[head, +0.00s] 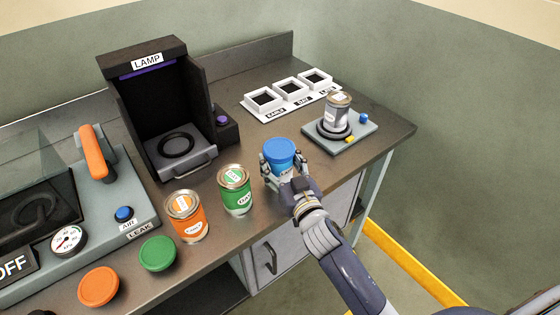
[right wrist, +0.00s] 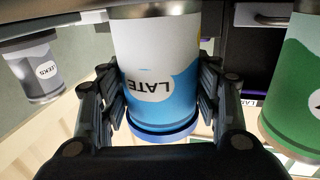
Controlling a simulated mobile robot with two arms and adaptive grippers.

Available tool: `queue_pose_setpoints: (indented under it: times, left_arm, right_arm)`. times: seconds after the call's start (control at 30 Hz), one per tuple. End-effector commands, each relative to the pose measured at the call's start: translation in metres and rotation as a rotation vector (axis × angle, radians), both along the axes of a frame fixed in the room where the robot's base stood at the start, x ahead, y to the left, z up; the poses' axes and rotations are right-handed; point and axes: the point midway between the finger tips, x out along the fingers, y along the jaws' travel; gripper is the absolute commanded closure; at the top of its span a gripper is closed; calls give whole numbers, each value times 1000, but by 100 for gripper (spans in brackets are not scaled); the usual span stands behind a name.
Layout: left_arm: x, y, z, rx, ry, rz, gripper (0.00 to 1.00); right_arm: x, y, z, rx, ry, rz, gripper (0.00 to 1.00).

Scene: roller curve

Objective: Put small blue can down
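The small blue can (head: 280,158) has a blue lid and stands upright at the front edge of the bench, right of the green can. My right gripper (head: 286,177) has its fingers on both sides of it and is shut on it. In the right wrist view the can (right wrist: 155,75) appears upside down, with a white and blue label reading LATE, between the fingers (right wrist: 162,95). I cannot tell whether its base touches the bench. My left gripper is not in view.
A green can (head: 235,190) and an orange can (head: 186,215) stand to the left. Green (head: 157,253) and orange (head: 98,286) lids lie in front. A grey can (head: 337,110) sits on a scale-like plate (head: 355,140). White trays (head: 291,92) and a LAMP booth (head: 150,100) stand behind.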

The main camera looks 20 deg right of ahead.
Motion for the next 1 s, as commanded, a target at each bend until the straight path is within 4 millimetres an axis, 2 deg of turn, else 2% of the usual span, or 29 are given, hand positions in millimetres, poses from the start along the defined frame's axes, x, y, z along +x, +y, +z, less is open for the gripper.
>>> queue_pose_setpoints:
  times: [0.03,0.1,0.53,0.67,1.0]
  left_arm:
    - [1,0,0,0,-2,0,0]
    - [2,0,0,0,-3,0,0]
    - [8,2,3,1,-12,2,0]
    - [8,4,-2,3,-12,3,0]
    - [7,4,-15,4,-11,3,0]
  right_arm:
    - [0,0,-1,0,1,0,33]
    - [0,0,0,0,1,0,22]
    - [-1,0,3,0,1,0,22]
    - [-19,-1,0,0,3,0,22]
    - [-87,-7,0,1,3,0,22]
